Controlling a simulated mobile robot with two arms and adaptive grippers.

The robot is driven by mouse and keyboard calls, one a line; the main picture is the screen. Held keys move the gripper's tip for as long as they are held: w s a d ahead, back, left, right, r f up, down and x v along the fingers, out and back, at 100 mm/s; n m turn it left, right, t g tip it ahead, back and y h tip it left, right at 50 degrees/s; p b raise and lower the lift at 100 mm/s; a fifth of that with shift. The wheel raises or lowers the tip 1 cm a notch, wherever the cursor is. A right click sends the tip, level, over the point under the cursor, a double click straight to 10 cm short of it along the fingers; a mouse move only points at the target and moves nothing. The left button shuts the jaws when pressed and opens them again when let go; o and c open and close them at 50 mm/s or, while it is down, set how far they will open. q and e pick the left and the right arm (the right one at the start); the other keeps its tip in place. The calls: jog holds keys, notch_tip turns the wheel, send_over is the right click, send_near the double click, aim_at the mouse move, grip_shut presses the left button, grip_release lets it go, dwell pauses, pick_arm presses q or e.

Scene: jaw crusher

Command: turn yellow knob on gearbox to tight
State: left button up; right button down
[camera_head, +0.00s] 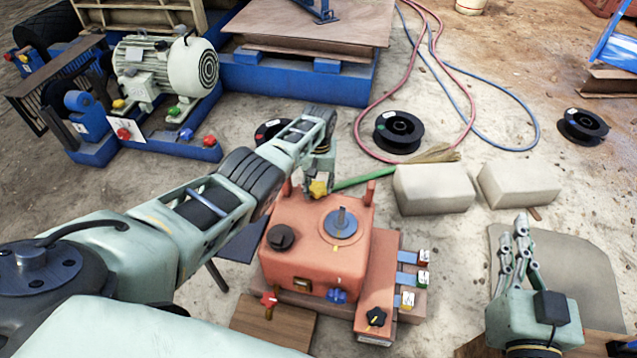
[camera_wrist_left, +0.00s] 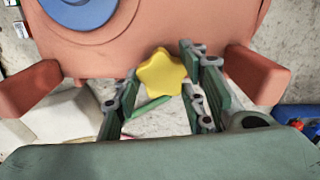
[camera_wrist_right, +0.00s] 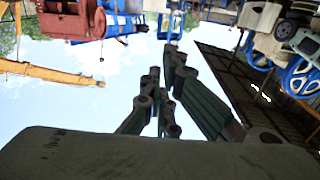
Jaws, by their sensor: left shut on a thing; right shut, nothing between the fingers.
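The gearbox (camera_head: 300,247) is an orange-red housing on the ground in the middle of the head view. Its yellow star-shaped knob (camera_head: 319,188) is at the far side, and it shows in the left wrist view (camera_wrist_left: 161,73) against the orange wall. My left gripper (camera_head: 318,178) reaches over the gearbox from the left, with its fingers (camera_wrist_left: 163,84) on either side of the knob and shut on it. My right gripper (camera_head: 519,240) is shut and empty, upright at the right of the head view. Its fingers also show against the sky in the right wrist view (camera_wrist_right: 165,95).
The gearbox also bears a black knob (camera_head: 281,237), a red knob (camera_head: 269,300), a blue knob (camera_head: 337,296) and a dark star knob (camera_head: 376,316). Pale blocks (camera_head: 434,188) lie to its right. A black spool (camera_head: 398,132) and hoses lie behind. A motor (camera_head: 165,70) stands back left.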

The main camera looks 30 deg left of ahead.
aim_at(320, 188)
pick_arm(q)
jog(key=m, duration=0.3)
jog(key=shift+w+d+r+m, duration=0.15)
jog(key=shift+d+m, duration=0.05)
jog(key=shift+m, duration=1.9)
pick_arm(e)
jog(key=shift+s+d+f+g, duration=0.15)
jog(key=shift+f+g, duration=0.25)
jog(key=shift+f, duration=0.35)
jog(key=shift+s+d+f+g, duration=0.15)
jog(key=shift+f+g, duration=0.25)
jog(key=shift+f, duration=0.35)
pick_arm(q)
jog(key=shift+d, duration=0.1)
jog(key=o, duration=1.1)
jog(key=shift+s, duration=0.2)
pick_arm(e)
jog(key=shift+d, duration=0.1)
jog(key=shift+w, duration=0.1)
pick_arm(q)
jog(key=shift+a+r, duration=0.2)
jog(key=shift+r, duration=0.4)
notch_tip(320, 188, up, 11)
jog(key=shift+f, duration=0.2)
